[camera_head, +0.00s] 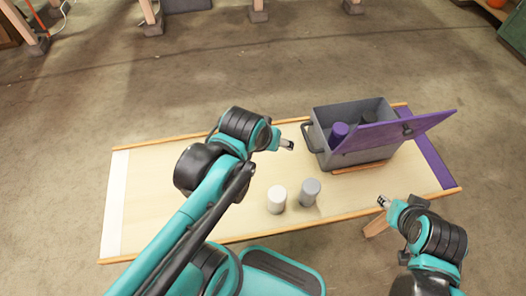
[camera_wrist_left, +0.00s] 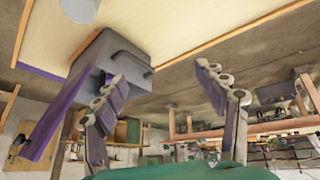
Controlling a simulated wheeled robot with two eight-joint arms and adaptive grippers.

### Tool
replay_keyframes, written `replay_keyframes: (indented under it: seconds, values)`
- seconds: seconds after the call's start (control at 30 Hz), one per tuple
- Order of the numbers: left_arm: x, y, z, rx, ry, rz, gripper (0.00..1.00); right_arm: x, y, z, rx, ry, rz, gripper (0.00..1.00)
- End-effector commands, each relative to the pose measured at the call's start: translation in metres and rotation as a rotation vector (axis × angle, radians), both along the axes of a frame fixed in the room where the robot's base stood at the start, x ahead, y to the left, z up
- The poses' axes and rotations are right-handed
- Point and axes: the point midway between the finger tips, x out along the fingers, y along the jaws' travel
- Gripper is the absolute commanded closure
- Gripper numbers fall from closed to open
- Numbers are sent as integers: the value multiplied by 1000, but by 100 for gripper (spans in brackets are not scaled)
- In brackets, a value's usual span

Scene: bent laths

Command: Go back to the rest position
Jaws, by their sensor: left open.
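My left gripper (camera_head: 287,144) is over the table, just left of the grey box. In the left wrist view its two fingers (camera_wrist_left: 163,80) are spread apart with nothing between them. My right gripper (camera_head: 383,202) is at the table's near right edge, below the box in the picture; its fingers are too small to tell open from shut. The grey box (camera_head: 323,118) has its purple lid (camera_head: 400,131) swung open to the right. A purple cylinder (camera_head: 338,134) and a dark item (camera_head: 369,117) are inside. The box also shows in the left wrist view (camera_wrist_left: 115,55).
A white cylinder (camera_head: 277,199) and a grey cylinder (camera_head: 310,191) stand on the pale table (camera_head: 150,190) near its front edge. The table has wooden side rails, a white left end and a purple right end (camera_head: 434,163). Its left part is clear.

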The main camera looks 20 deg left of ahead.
Motion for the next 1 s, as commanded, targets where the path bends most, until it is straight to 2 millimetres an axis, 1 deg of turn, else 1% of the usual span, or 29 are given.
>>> replay_keyframes:
  seconds: [0.03,0.1,0.2,1.0]
  values:
    - [-11,4,-6,28,-21,-34,28,0,0,0,0,0,0,60]
    - [-21,8,-13,64,-45,-80,28,0,0,0,0,0,0,60]
    - [-28,10,-18,97,-65,-120,28,0,0,0,0,0,0,60]
    - [-30,11,-20,108,-71,-133,28,0,0,0,0,0,0,60]
